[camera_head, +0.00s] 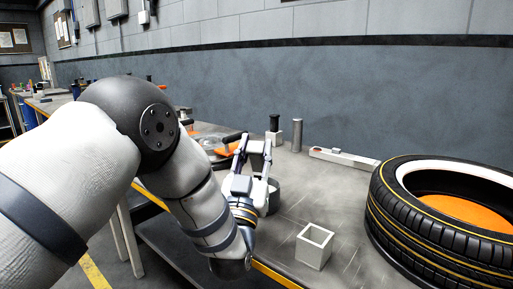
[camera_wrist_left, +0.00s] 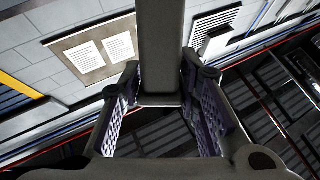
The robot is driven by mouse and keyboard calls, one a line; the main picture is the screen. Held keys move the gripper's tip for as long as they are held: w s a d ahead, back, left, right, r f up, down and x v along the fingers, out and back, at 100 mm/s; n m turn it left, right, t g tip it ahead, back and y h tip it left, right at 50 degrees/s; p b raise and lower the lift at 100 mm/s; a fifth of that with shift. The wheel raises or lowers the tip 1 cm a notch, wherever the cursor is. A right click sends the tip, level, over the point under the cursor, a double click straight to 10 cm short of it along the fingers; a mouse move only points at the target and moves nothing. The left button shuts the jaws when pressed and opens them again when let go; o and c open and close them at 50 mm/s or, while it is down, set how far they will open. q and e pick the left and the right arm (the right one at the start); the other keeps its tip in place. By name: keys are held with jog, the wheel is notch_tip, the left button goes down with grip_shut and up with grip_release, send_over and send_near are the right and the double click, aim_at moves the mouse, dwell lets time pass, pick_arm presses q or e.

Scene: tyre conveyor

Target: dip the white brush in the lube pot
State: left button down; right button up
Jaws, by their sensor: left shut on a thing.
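My left gripper (camera_head: 256,150) points up over the workbench and is shut on a grey, bar-like thing (camera_head: 259,146), which seems to be the brush. In the left wrist view this grey bar (camera_wrist_left: 161,45) runs from the top edge down between the two ridged fingers (camera_wrist_left: 163,95). Its bristles cannot be made out. A round grey pot (camera_head: 274,196), likely the lube pot, stands on the bench just behind and right of the gripper, partly hidden by it. The inside of the pot is not visible. My right gripper is not in view.
An empty white square holder (camera_head: 314,246) stands near the bench's front edge. A tyre with an orange centre (camera_head: 440,210) fills the right side. A black-topped post (camera_head: 274,123), a grey cylinder (camera_head: 297,134) and a long pale bar (camera_head: 343,158) stand or lie at the back.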

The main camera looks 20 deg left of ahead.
aim_at(256, 163)
pick_arm(q)
jog(key=shift+f+b, duration=0.6)
jog(key=shift+f, duration=1.05)
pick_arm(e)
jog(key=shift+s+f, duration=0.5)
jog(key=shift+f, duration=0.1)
pick_arm(q)
notch_tip(256, 163, up, 6)
jog(key=p, duration=0.3)
jog(key=shift+r, duration=0.1)
jog(key=shift+f, duration=0.25)
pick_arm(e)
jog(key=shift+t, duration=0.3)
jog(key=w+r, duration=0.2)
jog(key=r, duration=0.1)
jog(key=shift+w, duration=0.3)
